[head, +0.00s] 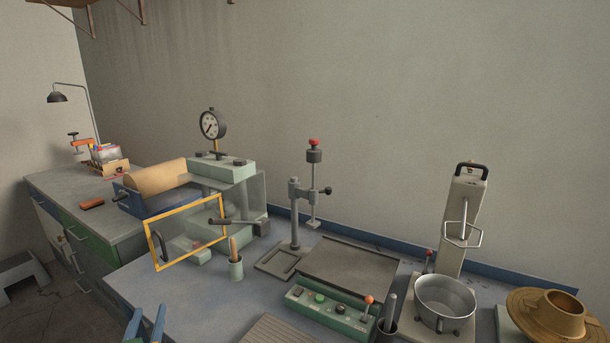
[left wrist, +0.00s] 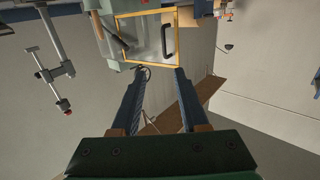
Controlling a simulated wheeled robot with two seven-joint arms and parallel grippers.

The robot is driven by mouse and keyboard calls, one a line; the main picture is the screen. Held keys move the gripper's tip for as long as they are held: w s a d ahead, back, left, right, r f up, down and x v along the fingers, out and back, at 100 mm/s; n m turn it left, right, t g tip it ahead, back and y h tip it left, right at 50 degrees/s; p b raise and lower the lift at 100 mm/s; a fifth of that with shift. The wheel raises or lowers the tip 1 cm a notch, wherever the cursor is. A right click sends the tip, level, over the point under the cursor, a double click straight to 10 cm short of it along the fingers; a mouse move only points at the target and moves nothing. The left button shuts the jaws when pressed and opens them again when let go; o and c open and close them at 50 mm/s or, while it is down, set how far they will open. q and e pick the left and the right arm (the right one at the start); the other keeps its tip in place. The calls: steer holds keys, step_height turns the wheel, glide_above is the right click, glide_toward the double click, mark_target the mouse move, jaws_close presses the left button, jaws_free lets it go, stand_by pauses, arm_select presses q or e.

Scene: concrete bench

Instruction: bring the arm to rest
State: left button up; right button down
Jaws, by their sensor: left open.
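My left gripper (head: 149,312) shows at the bottom left edge of the head view, only its two blue fingertips in frame. The fingers stand apart with nothing between them. In the left wrist view my left gripper (left wrist: 162,70) also shows open and empty, with two long blue fingers. It is apart from the bench things, in front of the yellow-framed guard (head: 150,243). The guard also shows at the top of the left wrist view (left wrist: 148,13). My right gripper is in neither view.
A green press with a dial gauge (head: 212,124) stands behind the guard. A cup with a wooden handle (head: 236,268) stands near it. A control box (head: 330,308), a metal pot (head: 445,300) and a brass part (head: 552,315) are to the right. The bench front left (head: 185,300) is clear.

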arm_select(q)
steer(key=s+d+f+m+g+h, duration=0.2)
steer(key=s+d+f+g, duration=0.15)
steer(key=f, duration=0.35)
steer(key=s+d+f+m+g+h, duration=0.1)
steer(key=s+d+f+g, duration=0.25)
steer(key=s, duration=0.45)
steer(key=s+d+f+m+g+h, duration=0.1)
steer(key=s+d+f+g, duration=0.2)
steer(key=s, duration=0.4)
steer(key=s+d+f+m+g+h, duration=0.1)
steer(key=s+d+f+g, duration=0.1)
steer(key=s+d+g, duration=0.45)
step_height(320, 180, down, 17)
steer(key=s+a+t, duration=0.2)
steer(key=s, duration=0.1)
steer(key=s+a+f+g, duration=0.1)
steer(key=s+f, duration=0.9)
steer(key=s, duration=0.2)
steer(key=shift+s+a+f+m, duration=0.15)
steer(key=shift+a+f+m, duration=0.1)
steer(key=shift+a+m, duration=0.15)
